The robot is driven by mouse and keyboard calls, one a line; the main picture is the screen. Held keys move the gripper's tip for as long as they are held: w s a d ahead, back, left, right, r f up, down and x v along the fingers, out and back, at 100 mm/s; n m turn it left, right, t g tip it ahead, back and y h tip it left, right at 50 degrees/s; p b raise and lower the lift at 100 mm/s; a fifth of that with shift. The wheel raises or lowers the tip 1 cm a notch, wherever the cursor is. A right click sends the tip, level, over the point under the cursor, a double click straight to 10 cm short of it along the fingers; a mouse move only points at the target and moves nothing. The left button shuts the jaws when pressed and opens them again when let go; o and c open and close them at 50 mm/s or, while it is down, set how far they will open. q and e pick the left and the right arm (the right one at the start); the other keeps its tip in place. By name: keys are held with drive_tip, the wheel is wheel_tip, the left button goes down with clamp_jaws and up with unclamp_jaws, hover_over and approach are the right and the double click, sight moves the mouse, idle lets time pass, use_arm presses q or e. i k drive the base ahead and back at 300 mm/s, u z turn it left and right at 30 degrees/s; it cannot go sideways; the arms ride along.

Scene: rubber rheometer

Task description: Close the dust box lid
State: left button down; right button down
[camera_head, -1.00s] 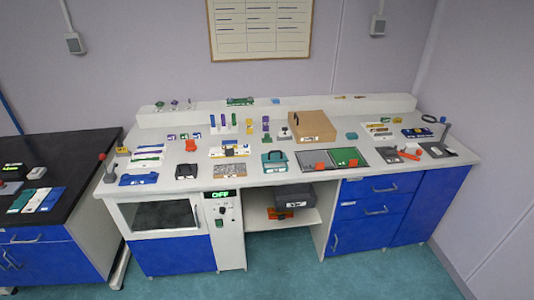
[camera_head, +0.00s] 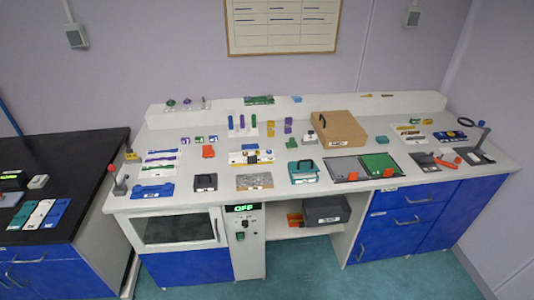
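No part is clearly marked as the dust box, and its label is too small to read. Box-like candidates on the bench are a brown box (camera_head: 341,130) with a dark handle at the back right, a teal box (camera_head: 303,172) with a handle at the front middle, and a small black box (camera_head: 205,182) at the front left. A dark grey box (camera_head: 326,210) with a white label sits on the open shelf below the bench top. I cannot tell whether any lid is open. Neither of my grippers is in view.
The white bench (camera_head: 410,195) carries many small parts, and a grey tray (camera_head: 345,169) and green tray (camera_head: 380,165) lie at its front right. Blue drawers (camera_head: 405,218) are below. A black-topped bench (camera_head: 85,155) stands left. The teal floor (camera_head: 300,268) in front is clear.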

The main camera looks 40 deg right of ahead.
sight(303, 166)
drive_tip(key=u, duration=0.1)
drive_tip(key=i, duration=0.8)
drive_tip(key=z, duration=0.85)
drive_tip(key=i, duration=0.55)
drive_tip(key=z, duration=0.6)
